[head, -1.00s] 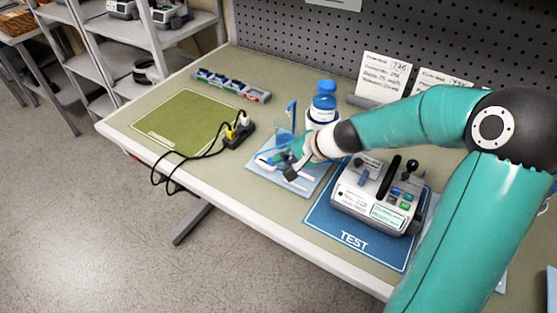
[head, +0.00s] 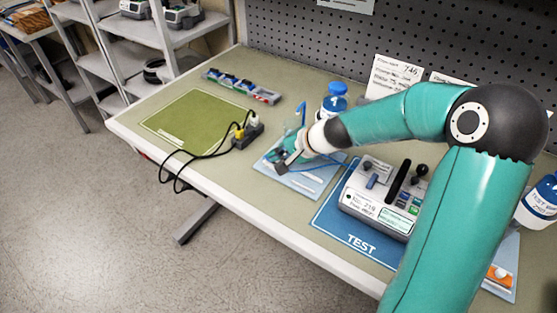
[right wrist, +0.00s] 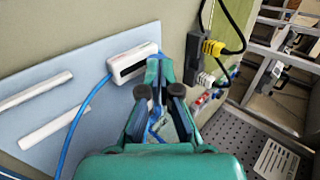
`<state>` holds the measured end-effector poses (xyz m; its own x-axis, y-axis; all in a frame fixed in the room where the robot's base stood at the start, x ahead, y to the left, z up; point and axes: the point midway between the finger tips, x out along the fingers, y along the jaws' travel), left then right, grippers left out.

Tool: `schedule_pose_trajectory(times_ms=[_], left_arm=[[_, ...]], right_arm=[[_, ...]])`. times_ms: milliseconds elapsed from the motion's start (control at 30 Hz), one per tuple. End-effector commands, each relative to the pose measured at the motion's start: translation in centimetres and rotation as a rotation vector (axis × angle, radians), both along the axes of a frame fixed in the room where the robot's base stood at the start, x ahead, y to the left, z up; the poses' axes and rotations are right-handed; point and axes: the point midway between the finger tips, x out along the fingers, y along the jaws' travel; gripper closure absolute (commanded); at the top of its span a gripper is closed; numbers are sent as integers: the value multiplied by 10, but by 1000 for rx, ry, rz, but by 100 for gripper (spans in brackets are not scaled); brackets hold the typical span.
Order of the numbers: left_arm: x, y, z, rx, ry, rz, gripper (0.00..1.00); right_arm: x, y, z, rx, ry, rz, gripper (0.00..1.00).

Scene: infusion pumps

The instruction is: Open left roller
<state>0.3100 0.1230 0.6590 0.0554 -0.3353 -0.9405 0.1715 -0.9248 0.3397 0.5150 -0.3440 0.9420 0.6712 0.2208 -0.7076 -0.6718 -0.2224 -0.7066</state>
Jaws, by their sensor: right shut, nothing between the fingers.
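In the right wrist view, a small white block with a dark slot (right wrist: 132,64), which looks like the roller clamp, sits at the edge of a light blue mat (right wrist: 60,95). Blue tubing (right wrist: 92,105) runs from it. My right gripper (right wrist: 159,92) is shut and empty, with its fingertips just beside the block; I cannot tell whether they touch it. In the head view the right gripper (head: 282,168) is low over the light blue mat (head: 318,188), and the hand hides the clamp. My left gripper is in neither view.
A grey pump (head: 375,205) stands on the blue TEST mat (head: 335,238). A blue-capped bottle (head: 334,102) stands behind the hand. A power strip (head: 247,135) with black cables lies left of it.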

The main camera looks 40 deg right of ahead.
Motion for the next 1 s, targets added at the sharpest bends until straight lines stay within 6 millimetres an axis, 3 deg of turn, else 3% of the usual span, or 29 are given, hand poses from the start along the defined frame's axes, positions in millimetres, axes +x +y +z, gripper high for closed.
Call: schedule_pose_trajectory(times_ms=[467, 667, 1000], left_arm=[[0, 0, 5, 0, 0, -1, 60], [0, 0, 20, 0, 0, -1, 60], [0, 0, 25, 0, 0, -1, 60]], right_arm=[[-4, -1, 7, 0, -1, -3, 100], [-17, -6, 30, -1, -2, 1, 100], [-64, -22, 78, -2, -4, 1, 100]])
